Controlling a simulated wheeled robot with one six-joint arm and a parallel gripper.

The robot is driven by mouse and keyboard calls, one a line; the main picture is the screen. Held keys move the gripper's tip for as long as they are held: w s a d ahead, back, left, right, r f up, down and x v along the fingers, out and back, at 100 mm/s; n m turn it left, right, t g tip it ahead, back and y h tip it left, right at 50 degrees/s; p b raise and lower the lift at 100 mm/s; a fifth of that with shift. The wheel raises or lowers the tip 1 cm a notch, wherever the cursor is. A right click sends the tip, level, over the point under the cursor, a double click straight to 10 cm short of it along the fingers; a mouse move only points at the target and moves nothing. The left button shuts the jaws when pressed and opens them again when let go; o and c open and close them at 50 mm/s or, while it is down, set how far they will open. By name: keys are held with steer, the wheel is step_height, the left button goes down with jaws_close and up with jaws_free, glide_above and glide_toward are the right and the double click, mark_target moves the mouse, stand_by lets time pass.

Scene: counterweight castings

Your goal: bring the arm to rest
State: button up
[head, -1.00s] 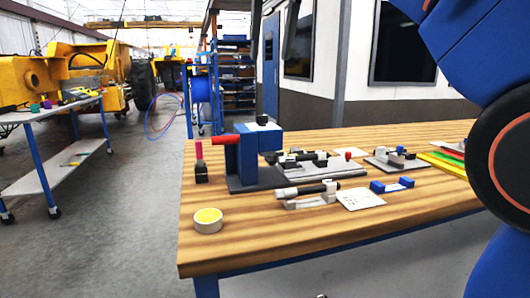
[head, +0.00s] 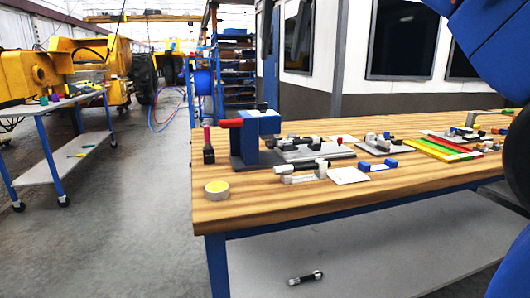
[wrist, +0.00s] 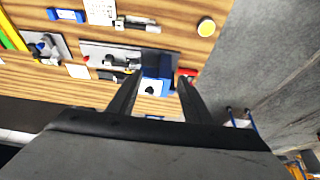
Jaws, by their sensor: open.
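My gripper (wrist: 158,95) shows in the wrist view with its two dark fingers apart and nothing between them. It is above the wooden workbench (wrist: 30,85), and the blue block fixture (wrist: 155,72) shows beyond its fingertips. In the head view my blue arm fills the right edge, and the gripper itself is out of that picture.
A black and silver cylindrical part (head: 305,277) lies on the bench's lower shelf (head: 370,260). Coloured strips (head: 440,150) lie at the bench's right. A grey cart (head: 50,108) stands at the left near yellow machinery (head: 30,75). The floor (head: 130,200) between is clear.

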steer(key=s+d+f+m, duration=0.1)
steer(key=s+d+f, duration=0.3)
steer(key=d+f, duration=0.5)
steer(key=s+d+f, duration=0.3)
steer(key=d+f, duration=0.4)
steer(key=f, duration=0.3)
steer(key=s+d+f, duration=0.3)
steer(key=s+f, duration=0.2)
steer(key=f, duration=0.5)
steer(key=s+d+f+m, duration=0.1)
steer(key=s+d+f, duration=0.2)
steer(key=f, duration=0.7)
steer(key=s+d+f+m+h, duration=0.1)
steer(key=s+d+f, duration=0.2)
steer(key=s+f, duration=0.5)
step_height(320, 180, down, 3)
steer(key=shift+d+r, duration=0.2)
steer(key=shift+d, duration=0.1)
